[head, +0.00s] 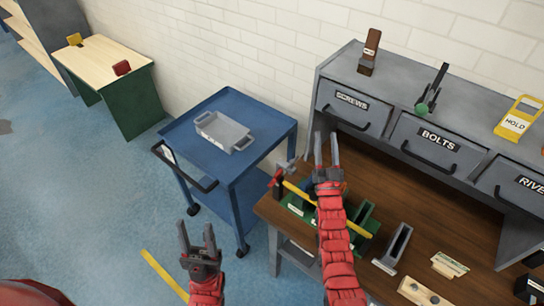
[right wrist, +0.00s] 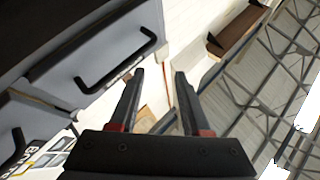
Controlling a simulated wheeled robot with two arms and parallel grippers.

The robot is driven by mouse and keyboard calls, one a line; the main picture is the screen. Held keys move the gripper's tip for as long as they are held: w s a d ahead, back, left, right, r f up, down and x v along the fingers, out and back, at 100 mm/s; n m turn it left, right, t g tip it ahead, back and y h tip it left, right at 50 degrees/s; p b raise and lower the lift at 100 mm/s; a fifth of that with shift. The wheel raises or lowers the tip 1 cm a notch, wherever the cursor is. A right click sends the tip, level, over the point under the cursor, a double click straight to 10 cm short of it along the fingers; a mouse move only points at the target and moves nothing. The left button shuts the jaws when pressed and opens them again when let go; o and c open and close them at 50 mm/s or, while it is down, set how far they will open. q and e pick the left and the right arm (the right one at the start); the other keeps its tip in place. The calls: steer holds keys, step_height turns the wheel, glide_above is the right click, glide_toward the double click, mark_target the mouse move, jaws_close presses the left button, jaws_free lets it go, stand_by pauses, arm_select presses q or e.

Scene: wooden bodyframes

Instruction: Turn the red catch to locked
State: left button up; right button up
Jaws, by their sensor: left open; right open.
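A small red part (head: 276,178), which looks like the catch, sits at the left end of a green fixture (head: 296,208) on the wooden bench. A grey piece lies close beside it, and a yellow bar runs along the fixture. I cannot tell the catch's setting at this size. My right gripper (head: 326,138) is open and empty, above the bench and to the right of the red part, apart from it. Its arm hides part of the fixture. The right wrist view shows its open fingers (right wrist: 159,76) with nothing between them. My left gripper (head: 196,226) is open and empty over the floor.
A grey cabinet with drawers (head: 437,145) stands at the bench's back; a drawer handle (right wrist: 118,60) shows near my right fingers. A blue cart (head: 262,140) holding a grey tray (head: 222,131) stands left. A grey bracket (head: 396,245) and wooden blocks lie on the bench's right.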

steer(key=w+a+f+m+g, duration=0.1)
steer(key=w+a+f+g, duration=0.4)
steer(key=w, duration=0.4)
steer(key=w+a+f+m+g, duration=0.2)
steer(key=w+a+g, duration=0.4)
steer(key=w+g, duration=0.25)
steer(key=m+g+h, duration=0.2)
steer(key=g, duration=0.9)
glide_toward(279, 172)
step_height(279, 172, down, 7)
steer(key=b, duration=1.3)
steer(key=shift+s+d+r+b, duration=0.1)
steer(key=shift+r+b, duration=0.1)
steer(key=shift+b, duration=0.1)
steer(key=shift+f, duration=0.25)
steer(key=shift+f+p, duration=0.75)
steer(key=shift+f, duration=0.25)
jaws_close()
